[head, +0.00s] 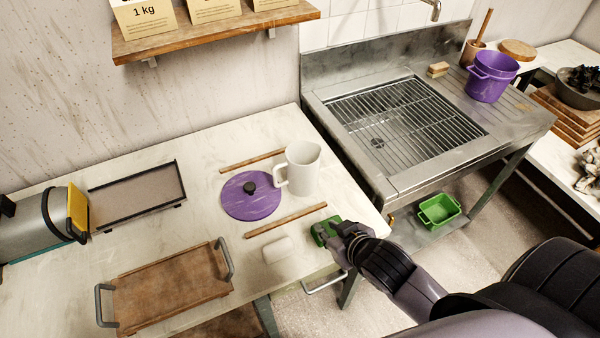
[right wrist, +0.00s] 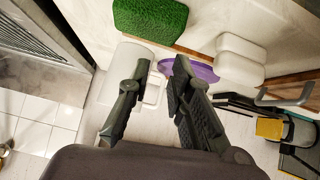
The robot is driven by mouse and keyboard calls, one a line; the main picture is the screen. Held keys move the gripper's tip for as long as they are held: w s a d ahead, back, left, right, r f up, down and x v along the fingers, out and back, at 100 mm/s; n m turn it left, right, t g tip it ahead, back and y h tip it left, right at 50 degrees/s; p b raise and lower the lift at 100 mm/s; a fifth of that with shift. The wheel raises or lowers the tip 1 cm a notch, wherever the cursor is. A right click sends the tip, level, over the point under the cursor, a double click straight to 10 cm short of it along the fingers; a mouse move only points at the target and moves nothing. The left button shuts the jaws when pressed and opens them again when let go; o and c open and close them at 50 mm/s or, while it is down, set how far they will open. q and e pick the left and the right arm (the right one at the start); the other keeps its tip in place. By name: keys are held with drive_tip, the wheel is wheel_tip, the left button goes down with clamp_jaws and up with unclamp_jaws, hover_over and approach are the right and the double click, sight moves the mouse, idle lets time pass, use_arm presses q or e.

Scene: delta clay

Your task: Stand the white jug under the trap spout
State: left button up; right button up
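The white jug (head: 303,172) stands upright on the pale worktop, with its handle towards the left and the purple lid. My right gripper (head: 335,238) is at the worktop's front right corner, nearer than the jug and apart from it. In the right wrist view, my right gripper (right wrist: 160,65) has its fingers apart with nothing held, and the jug (right wrist: 133,58) shows beyond them, partly hidden by one finger. A small brass-coloured fitting (head: 391,220) shows below the sink's front left corner; I cannot tell if it is the trap spout. My left gripper is out of view.
A green textured block (head: 322,232) lies beside my right gripper, near a white block (head: 278,249). A purple round lid (head: 245,203) and two wooden sticks lie around the jug. A green crate (head: 439,209) sits on the shelf under the metal sink (head: 460,160).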

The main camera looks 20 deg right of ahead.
drive_tip(key=w+a+r+n+t+y, duration=0.1)
drive_tip(key=w+a+r+t+y, duration=0.15)
drive_tip(key=w+r, duration=0.3)
drive_tip(key=p, duration=0.2)
approach(275, 176)
drive_tip(key=shift+t, duration=0.45)
drive_tip(key=w+f, duration=0.3)
drive_tip(key=w, duration=0.1)
drive_tip(key=shift+w+a+f, duration=0.1)
drive_tip(key=shift+a+f, duration=0.1)
drive_tip(key=shift+a, duration=0.15)
drive_tip(key=shift+r+p+x, duration=0.15)
drive_tip(key=shift+p+x, duration=0.25)
drive_tip(key=shift+x, duration=0.95)
drive_tip(key=shift+r+p+x, duration=0.2)
drive_tip(key=shift+p+x, duration=0.2)
drive_tip(key=shift+x, duration=0.95)
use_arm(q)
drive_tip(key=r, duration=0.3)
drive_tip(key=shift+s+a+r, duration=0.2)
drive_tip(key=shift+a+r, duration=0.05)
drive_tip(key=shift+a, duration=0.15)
use_arm(e)
drive_tip(key=shift+w+a, duration=0.15)
drive_tip(key=shift+c, duration=0.6)
clamp_jaws()
